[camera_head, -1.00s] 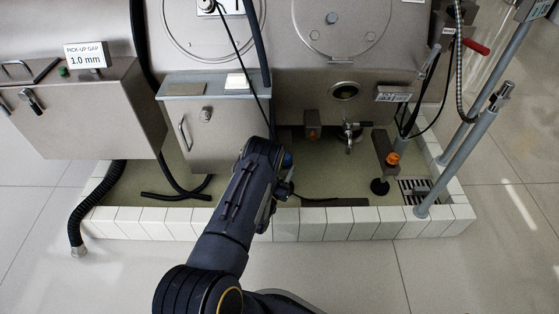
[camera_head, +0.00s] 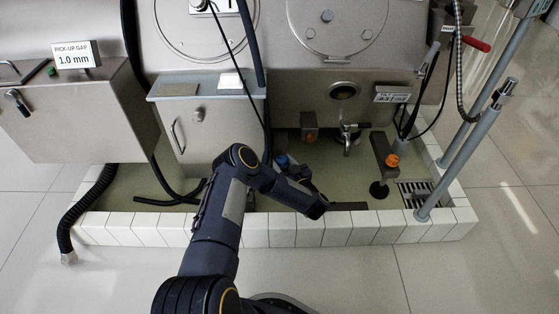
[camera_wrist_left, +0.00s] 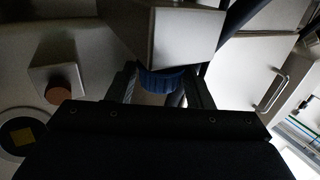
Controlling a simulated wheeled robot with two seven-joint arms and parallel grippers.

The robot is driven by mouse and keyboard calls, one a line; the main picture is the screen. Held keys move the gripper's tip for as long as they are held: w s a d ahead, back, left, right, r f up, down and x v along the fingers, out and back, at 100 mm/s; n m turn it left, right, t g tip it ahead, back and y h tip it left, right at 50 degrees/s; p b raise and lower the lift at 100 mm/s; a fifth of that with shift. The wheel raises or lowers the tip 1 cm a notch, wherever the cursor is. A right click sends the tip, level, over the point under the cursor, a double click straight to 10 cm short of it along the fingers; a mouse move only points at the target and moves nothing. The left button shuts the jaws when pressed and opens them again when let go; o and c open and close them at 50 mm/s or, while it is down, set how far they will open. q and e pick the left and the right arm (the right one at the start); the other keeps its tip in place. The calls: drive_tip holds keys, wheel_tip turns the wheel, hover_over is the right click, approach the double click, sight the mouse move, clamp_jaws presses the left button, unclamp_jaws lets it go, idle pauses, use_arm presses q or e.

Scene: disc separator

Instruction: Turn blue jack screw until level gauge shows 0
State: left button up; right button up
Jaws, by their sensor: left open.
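The blue jack screw (camera_head: 283,160) shows as a small blue piece low at the machine's front, partly hidden by my left arm. In the left wrist view its ribbed blue rim (camera_wrist_left: 165,82) sits under a grey block. My left gripper (camera_wrist_left: 163,96) is open, with one finger on each side of the blue screw. Whether the fingers touch it I cannot tell. In the head view the fingers are mostly hidden behind my arm. A small labelled display (camera_head: 392,93), likely the level gauge, is at the machine's right; its reading is too small to tell. My right gripper is not in view.
A reddish-brown knob (camera_wrist_left: 62,91) is left of the blue screw in the wrist view. A white tiled curb (camera_head: 360,228) borders the basin. Grey pipes (camera_head: 460,150) stand at right.

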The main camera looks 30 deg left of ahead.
use_arm(q)
drive_tip(key=shift+b+x, duration=0.35)
drive_tip(key=shift+x, duration=0.8)
drive_tip(key=shift+w+a, duration=0.2)
drive_tip(key=shift+a, duration=0.05)
drive_tip(key=c, duration=0.7)
drive_tip(key=shift+t, duration=0.3)
